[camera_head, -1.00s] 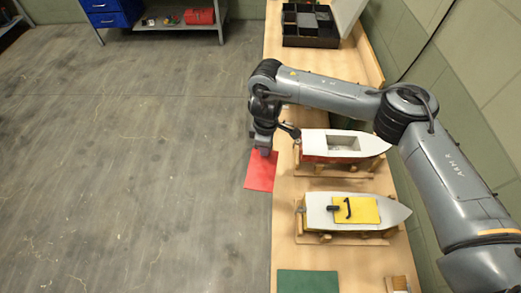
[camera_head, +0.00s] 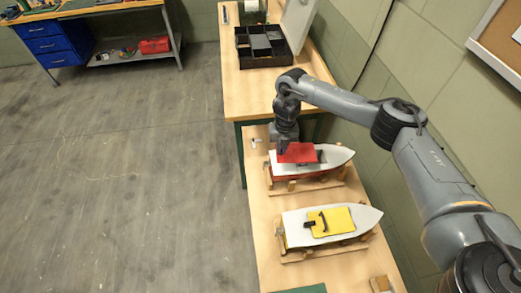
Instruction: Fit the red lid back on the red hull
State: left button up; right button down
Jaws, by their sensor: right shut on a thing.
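The red hull (camera_head: 289,173) has a white deck (camera_head: 337,155) and sits on a wooden cradle on the bench, bow to the right. The red lid (camera_head: 298,153) is over the deck opening, with a dark strip showing at its right edge. My right gripper (camera_head: 286,148) is shut on the lid from its left, far side; the grip itself is partly hidden. I cannot tell whether the lid touches the deck or hovers just above it. My left gripper is not in view.
A second boat with a white deck (camera_head: 368,217) and a yellow lid (camera_head: 340,219) sits nearer on its own cradle. A dark compartment box (camera_head: 262,60) stands on the far bench. A green mat (camera_head: 306,289) lies at the near end. A wall runs along the right.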

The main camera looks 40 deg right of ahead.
aim_at(299, 149)
jog(key=shift+n, duration=0.4)
jog(key=s+d, duration=0.1)
jog(key=d, duration=0.2)
jog(key=s+d, duration=0.1)
jog(key=d, duration=0.1)
jog(key=shift+s+d+r+p, duration=0.1)
jog(key=shift+s+d+p, duration=0.05)
jog(key=shift+s+p, duration=0.25)
jog(key=shift+s+d, duration=0.15)
jog(key=shift+d, duration=0.3)
notch_tip(299, 149, down, 3)
jog(key=b, duration=0.3)
jog(key=shift+f+b, duration=0.6)
jog(key=shift+f, duration=0.55)
jog(key=shift+p, duration=0.3)
jog(key=shift+f, duration=0.1)
